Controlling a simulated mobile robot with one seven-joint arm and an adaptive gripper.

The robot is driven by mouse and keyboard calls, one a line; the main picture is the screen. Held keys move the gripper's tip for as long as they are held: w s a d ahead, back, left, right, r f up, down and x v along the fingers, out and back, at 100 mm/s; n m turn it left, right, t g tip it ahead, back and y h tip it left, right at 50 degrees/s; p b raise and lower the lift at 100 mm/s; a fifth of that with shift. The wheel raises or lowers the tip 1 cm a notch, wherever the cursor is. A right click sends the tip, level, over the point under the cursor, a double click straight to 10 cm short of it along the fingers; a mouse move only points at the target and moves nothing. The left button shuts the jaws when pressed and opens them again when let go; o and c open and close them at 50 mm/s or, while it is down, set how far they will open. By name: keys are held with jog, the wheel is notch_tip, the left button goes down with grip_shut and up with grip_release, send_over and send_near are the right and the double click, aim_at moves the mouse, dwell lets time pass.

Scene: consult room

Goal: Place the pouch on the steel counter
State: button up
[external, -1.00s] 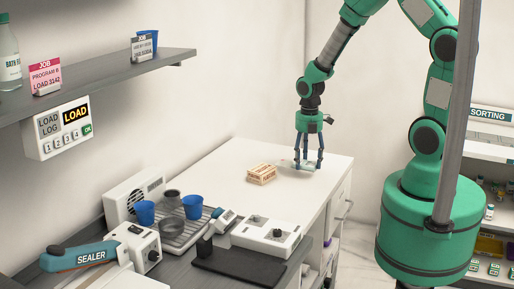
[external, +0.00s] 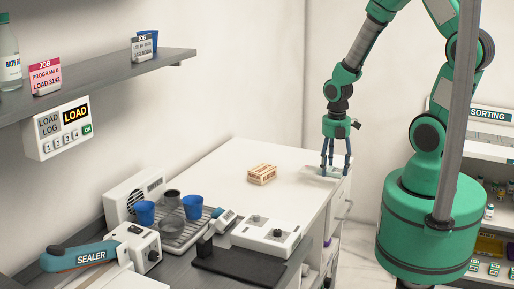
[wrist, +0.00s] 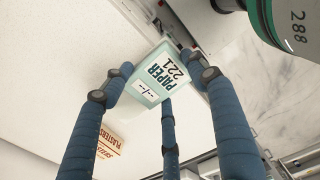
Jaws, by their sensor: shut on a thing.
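The pouch is a pale, greenish packet with a white label reading "PAPER 221" in the wrist view (wrist: 160,75). My gripper (wrist: 160,92) is shut on it, with its blue fingers around the packet. In the external view my gripper (external: 335,172) points down at the right edge of the white worktop (external: 225,175); the pouch (external: 318,172) shows small and pale at its fingertips. I cannot tell whether the pouch touches the worktop. A dark grey counter surface (external: 192,280) lies at the front left; I cannot tell whether it is steel.
A small plasters box (external: 262,174) sits on the worktop, left of my gripper. A white device (external: 266,237), a rack (external: 178,236) with cups and a sealer (external: 85,255) crowd the front. A sorting shelf (external: 490,117) stands at the right.

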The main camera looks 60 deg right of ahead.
jog(key=shift+w, duration=0.15)
dwell(0.7)
jog(key=w+a+r+m+b, duration=0.1)
jog(key=w+a+m, duration=0.3)
jog(key=w, duration=0.6)
jog(key=w+a+r+m+b, duration=0.1)
jog(key=w+a+m, duration=0.3)
jog(key=w+m, duration=0.4)
jog(key=w+a+r+m+b, duration=0.2)
jog(key=w+m, duration=0.4)
jog(key=w, duration=0.7)
jog(key=shift+a+r, duration=0.6)
jog(key=shift+a, duration=0.45)
jog(key=shift+w, duration=0.1)
